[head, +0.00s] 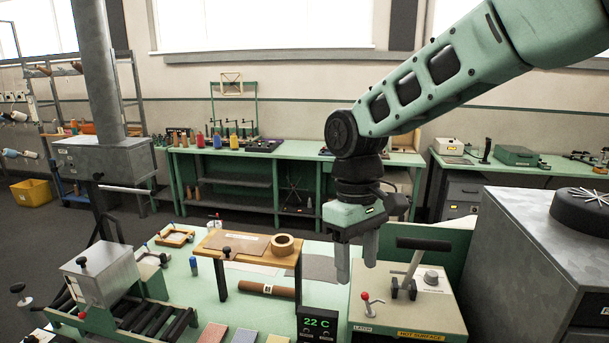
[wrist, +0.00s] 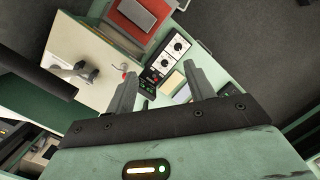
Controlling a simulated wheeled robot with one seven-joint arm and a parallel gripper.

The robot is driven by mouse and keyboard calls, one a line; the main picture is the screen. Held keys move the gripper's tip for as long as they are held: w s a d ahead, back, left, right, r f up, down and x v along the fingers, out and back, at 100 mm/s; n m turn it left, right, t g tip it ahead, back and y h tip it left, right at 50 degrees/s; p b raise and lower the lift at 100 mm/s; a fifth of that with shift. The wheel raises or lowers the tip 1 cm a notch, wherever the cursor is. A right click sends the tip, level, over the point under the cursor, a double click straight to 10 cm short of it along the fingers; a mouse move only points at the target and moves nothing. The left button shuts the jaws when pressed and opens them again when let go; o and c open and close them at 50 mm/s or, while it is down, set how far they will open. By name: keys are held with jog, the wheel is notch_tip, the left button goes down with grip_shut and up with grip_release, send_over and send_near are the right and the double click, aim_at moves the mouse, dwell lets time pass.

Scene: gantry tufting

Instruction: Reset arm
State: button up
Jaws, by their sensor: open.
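My green arm reaches in from the upper right of the head view. My gripper (head: 356,262) hangs fingers down above the pale green worktable (head: 185,290), just left of the machine with the lever. In the wrist view my gripper (wrist: 158,88) shows its two grey fingers well apart, with nothing between them. It is open and empty. Below it are the panel with two dials (wrist: 170,55) and part of the tabletop.
The latch machine (head: 410,315) with a lever and a hot surface label stands close right of my gripper. A small raised wooden shelf (head: 225,243) holds a tape roll (head: 285,243). A temperature display (head: 317,323) reads 22 C. A roller unit (head: 110,290) stands left; a grey cabinet (head: 530,270) stands right.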

jog(key=s+d+f+t+y, duration=0.1)
jog(key=s+d+f, duration=0.15)
jog(key=s, duration=0.85)
jog(key=s+d+f+t, duration=0.1)
jog(key=s+d+f, duration=0.15)
jog(key=s, duration=0.95)
notch_tip(320, 180, down, 20)
jog(key=b, duration=2.1)
jog(key=shift+w+d+b, duration=0.25)
jog(key=shift+w+b, duration=0.1)
jog(key=shift+w, duration=0.05)
jog(key=shift+r, duration=0.1)
